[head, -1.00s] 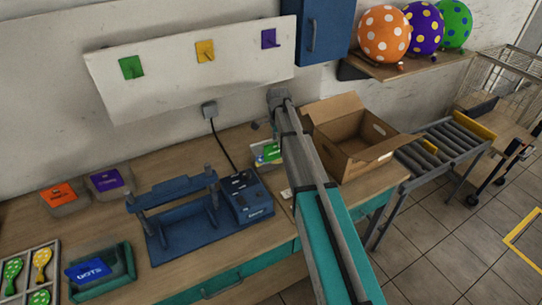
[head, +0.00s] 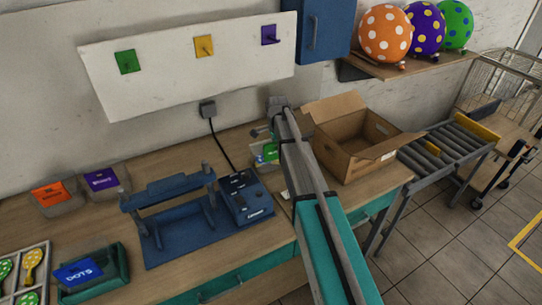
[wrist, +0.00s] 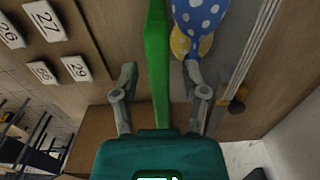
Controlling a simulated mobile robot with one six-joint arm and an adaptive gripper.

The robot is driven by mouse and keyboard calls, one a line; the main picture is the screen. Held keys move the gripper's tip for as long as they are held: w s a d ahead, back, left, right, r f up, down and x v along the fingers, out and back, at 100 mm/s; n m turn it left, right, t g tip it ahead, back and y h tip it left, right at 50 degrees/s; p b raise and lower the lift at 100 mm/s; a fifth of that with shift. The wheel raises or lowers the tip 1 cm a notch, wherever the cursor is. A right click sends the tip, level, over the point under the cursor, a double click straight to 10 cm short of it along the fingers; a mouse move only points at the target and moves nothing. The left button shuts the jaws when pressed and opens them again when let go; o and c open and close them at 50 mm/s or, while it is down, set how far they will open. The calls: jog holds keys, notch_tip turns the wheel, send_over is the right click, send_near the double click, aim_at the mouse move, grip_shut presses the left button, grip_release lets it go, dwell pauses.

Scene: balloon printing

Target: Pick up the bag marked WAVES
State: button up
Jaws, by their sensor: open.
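A clear bag with a green header card (head: 268,153) lies on the bench beside the cardboard box, partly hidden by my arm. I cannot read its lettering, so I cannot confirm that it says WAVES. In the wrist view the green card (wrist: 158,60) shows as a narrow upright strip. A blue dotted balloon (wrist: 200,14) and a yellow one (wrist: 193,45) lie to its right. My gripper (wrist: 160,74) is open, with one finger on each side of the green strip and gaps between. In the head view my gripper (head: 266,130) is at the bag.
Bags with orange (head: 53,194) and purple (head: 101,181) cards stand at the left. A DOTS bag (head: 78,273) sits in a teal tray (head: 110,285). A blue press (head: 180,235) stands left of my arm. An open cardboard box (head: 350,150) and roller conveyor (head: 450,145) are right.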

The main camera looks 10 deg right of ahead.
dwell(0.3)
grip_shut()
jog(key=shift+r, duration=0.1)
dwell(0.4)
notch_tip(320, 180, up, 3)
jog(key=p, duration=0.3)
jog(key=shift+f, duration=0.2)
jog(key=s+d+r+p, duration=0.2)
jog(key=s+r+p, duration=0.3)
jog(key=s, duration=0.1)
jog(key=s+d+r+p, duration=0.2)
jog(key=s+r+p, duration=0.3)
jog(key=s, duration=0.2)
jog(key=shift+s+d, duration=0.15)
jog(key=shift+d, duration=0.15)
jog(key=shift+r, duration=0.1)
